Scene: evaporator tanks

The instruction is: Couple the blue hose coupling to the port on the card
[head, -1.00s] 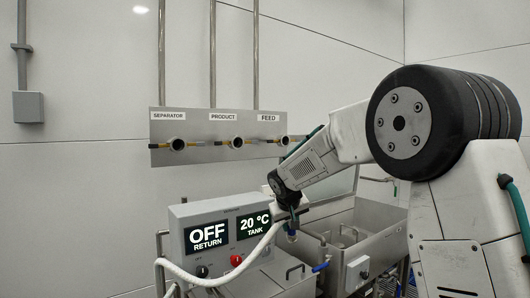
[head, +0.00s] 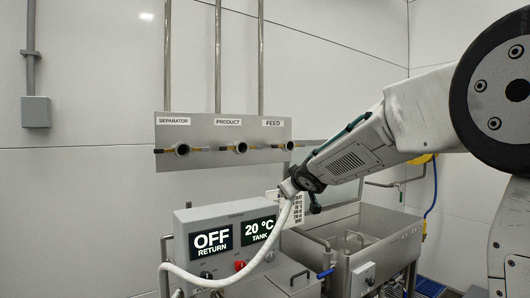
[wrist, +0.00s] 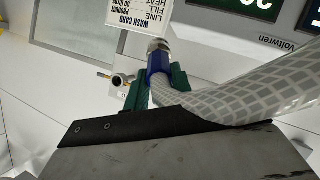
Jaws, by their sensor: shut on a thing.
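My gripper (wrist: 157,88) is shut on the blue hose coupling (wrist: 158,62), its green fingers on either side; the coupling's metal end points away from my wrist. In the head view, my gripper (head: 290,187) is raised below and in front of the port panel (head: 204,132), and the coupling is hidden there. The panel carries the SEPARATOR port (head: 181,149), PRODUCT port (head: 240,147) and FEED port (head: 289,145). The wash card (wrist: 140,14) appears upside down in the wrist view; its line entry seems to read PRODUCT. It also shows in the head view (head: 298,209).
The white hose (head: 262,253) arcs from my gripper down past the control box (head: 184,240), which shows OFF and 20 °C. Open steel tanks (head: 385,238) stand below at the right. A blue-handled valve (head: 326,272) is in front. Space before the panel looks clear.

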